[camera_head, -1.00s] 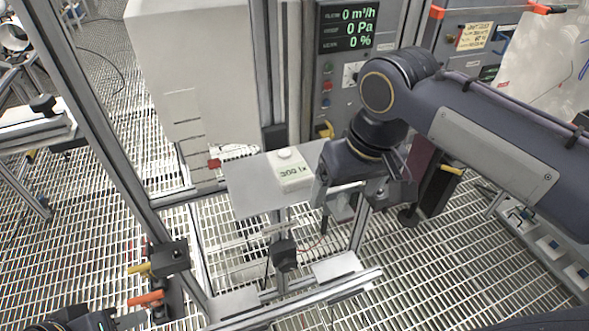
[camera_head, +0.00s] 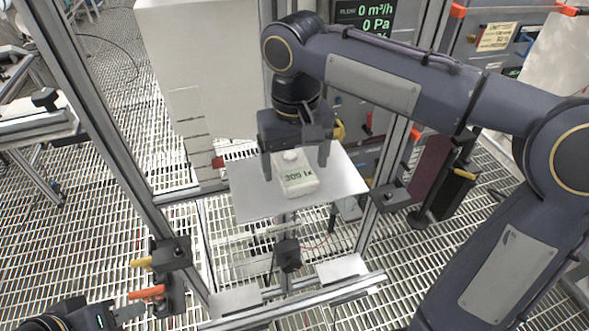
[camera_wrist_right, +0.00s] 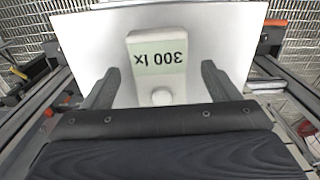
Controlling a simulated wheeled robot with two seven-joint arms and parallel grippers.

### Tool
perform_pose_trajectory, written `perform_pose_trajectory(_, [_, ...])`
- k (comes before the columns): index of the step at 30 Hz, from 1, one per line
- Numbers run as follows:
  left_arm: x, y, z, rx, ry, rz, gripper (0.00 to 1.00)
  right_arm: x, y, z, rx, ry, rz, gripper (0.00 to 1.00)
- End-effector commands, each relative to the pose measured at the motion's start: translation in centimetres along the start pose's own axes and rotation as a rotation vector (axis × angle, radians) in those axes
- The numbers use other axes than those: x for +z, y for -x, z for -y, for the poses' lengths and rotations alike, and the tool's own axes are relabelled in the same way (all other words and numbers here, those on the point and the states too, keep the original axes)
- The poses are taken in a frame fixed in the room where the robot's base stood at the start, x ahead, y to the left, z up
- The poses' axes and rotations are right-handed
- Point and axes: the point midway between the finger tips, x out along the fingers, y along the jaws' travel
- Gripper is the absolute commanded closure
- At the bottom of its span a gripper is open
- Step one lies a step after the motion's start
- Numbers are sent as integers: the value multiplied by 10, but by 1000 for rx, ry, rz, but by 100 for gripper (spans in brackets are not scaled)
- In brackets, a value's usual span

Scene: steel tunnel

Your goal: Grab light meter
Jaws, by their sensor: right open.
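The light meter (camera_head: 299,182) is a small white box with a round knob-like sensor and a pale green display reading about 300 lx. It lies on a flat grey plate (camera_head: 345,181) on the metal frame. My right gripper (camera_head: 296,168) is open above the meter, one finger on each side of it. In the right wrist view the meter (camera_wrist_right: 157,77) shows upside down, ahead of and between the two open fingers (camera_wrist_right: 158,88); neither appears to touch it. My left gripper (camera_head: 122,308) is partly visible at the lower left; its jaw state is unclear.
Metal uprights (camera_head: 95,105) of the frame stand left of the plate. A white cabinet (camera_head: 195,60) stands behind it, and a control panel with a green-lettered display (camera_head: 365,14) is at the back. The floor is open grating.

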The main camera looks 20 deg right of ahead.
Motion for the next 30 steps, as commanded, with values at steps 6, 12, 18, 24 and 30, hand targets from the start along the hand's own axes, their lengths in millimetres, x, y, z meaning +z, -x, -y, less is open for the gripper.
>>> perform_pose_trajectory(6, [0, 0, 0, 0, 0, 0, 64, 0, -16, 0, -1, -1, 0, 18])
perform_pose_trajectory(12, [0, 0, 0, 0, 0, 0, 64, 0, -16, 0, -1, -1, -1, 21])
perform_pose_trajectory(18, [0, 0, 0, 0, 0, 0, 64, 0, -16, -1, -1, -1, -1, 47])
perform_pose_trajectory(24, [0, 0, 0, 0, 0, 0, 64, 0, -16, -1, -1, -1, -1, 70])
perform_pose_trajectory(30, [0, 0, 0, 0, 0, 0, 64, 0, -15, 0, -1, -1, -1, 70])
